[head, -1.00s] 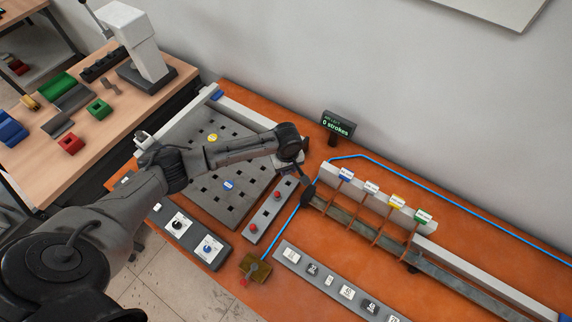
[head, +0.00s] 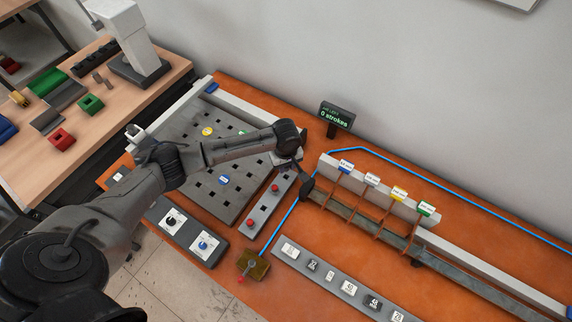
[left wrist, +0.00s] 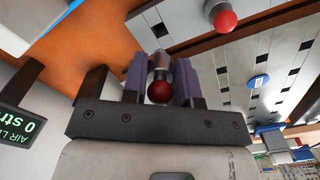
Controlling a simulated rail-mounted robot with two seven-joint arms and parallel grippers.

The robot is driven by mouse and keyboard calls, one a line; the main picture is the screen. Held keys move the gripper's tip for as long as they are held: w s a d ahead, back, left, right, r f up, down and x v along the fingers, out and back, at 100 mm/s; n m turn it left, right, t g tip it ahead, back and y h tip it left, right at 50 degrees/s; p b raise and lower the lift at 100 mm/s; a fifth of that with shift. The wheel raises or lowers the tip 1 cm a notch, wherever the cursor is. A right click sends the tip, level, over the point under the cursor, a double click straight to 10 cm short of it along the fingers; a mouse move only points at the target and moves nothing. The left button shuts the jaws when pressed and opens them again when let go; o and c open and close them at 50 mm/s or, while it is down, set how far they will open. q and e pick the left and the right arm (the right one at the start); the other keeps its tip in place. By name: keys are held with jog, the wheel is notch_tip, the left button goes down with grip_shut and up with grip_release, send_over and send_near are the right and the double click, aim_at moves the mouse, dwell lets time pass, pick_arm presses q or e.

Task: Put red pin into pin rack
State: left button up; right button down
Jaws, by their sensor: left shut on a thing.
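My left gripper (left wrist: 158,72) is shut on a red pin (left wrist: 159,90) in the left wrist view. The pin has a round red head and a pale metal part between the purple-grey fingers. Two red-headed pins, one farther back (head: 275,188) and one nearer (head: 250,222), stand in that strip. The held pin is hidden by my arm in the head view. My right gripper is not in view.
A perforated grey plate (head: 214,178) lies left of the strip. A railed channel with coloured tags (head: 372,181) stands to the right. A stroke display (head: 336,115) is behind, with a blue hose (head: 440,206) across the table. A brass block (head: 253,264) sits in front.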

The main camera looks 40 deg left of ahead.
aim_at(286, 174)
pick_arm(q)
jog(key=shift+f+b, duration=1.45)
jog(key=shift+b, duration=0.2)
jog(key=shift+f, duration=1.05)
jog(key=shift+f, duration=0.1)
jog(key=shift+f+p, duration=0.3)
jog(key=shift+f, duration=0.1)
jog(key=o, duration=1.1)
jog(key=shift+c, duration=0.2)
jog(key=shift+r, duration=0.1)
